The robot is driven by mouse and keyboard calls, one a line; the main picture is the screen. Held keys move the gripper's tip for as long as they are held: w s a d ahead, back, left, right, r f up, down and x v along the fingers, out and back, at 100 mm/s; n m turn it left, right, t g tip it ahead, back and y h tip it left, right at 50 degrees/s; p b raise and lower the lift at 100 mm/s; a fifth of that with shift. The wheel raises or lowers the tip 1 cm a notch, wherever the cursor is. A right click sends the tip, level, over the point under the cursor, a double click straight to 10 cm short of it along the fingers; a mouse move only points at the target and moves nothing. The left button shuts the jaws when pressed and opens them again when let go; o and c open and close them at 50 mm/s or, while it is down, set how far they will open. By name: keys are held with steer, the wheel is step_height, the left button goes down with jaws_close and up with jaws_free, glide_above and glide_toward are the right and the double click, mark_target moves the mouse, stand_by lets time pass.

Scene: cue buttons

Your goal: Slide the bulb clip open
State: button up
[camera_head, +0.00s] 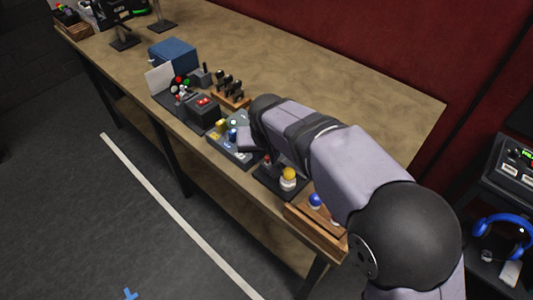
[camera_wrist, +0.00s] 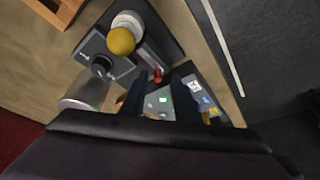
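A yellow bulb (camera_head: 289,174) on a white base stands on a dark board at the near part of the bench. It also shows in the wrist view (camera_wrist: 121,41), upper left of my gripper (camera_wrist: 160,84). A red-tipped piece (camera_wrist: 158,75) on the same board appears close to the fingertips; contact cannot be told. I cannot make out for certain which part is the bulb clip. My gripper's two dark fingers are apart, with a panel with a green light (camera_wrist: 163,99) visible between them. In the head view my arm hides much of the gripper.
A black knob (camera_wrist: 103,66) sits beside the bulb. A wooden tray with a blue ball (camera_head: 315,200) is at the bench's near end. A panel with blue and yellow parts (camera_head: 232,134), a black box with red (camera_head: 203,104) and dark levers (camera_head: 228,84) stand farther along. The bench's back is clear.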

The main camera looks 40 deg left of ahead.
steer(key=b+v, duration=0.1)
steer(key=v, duration=0.6)
steer(key=shift+r, duration=0.15)
stand_by(0.4)
steer(key=w+d+f+m+h, duration=0.15)
steer(key=w+d, duration=0.35)
steer(key=d, duration=0.8)
steer(key=w+d+f+m+h, duration=0.1)
steer(key=w+d+f+m, duration=0.3)
steer(key=d, duration=0.9)
steer(key=s+d+f+m+g+p, duration=0.1)
steer(key=s+d, duration=0.4)
steer(key=d, duration=0.6)
steer(key=s+d+f+m+g+p, duration=0.1)
steer(key=s+d+f, duration=0.3)
steer(key=d, duration=0.7)
steer(key=s+m+g, duration=0.1)
steer(key=s, duration=0.1)
steer(key=shift+s+d+h+p, duration=0.2)
steer(key=shift+s+h+p, duration=0.15)
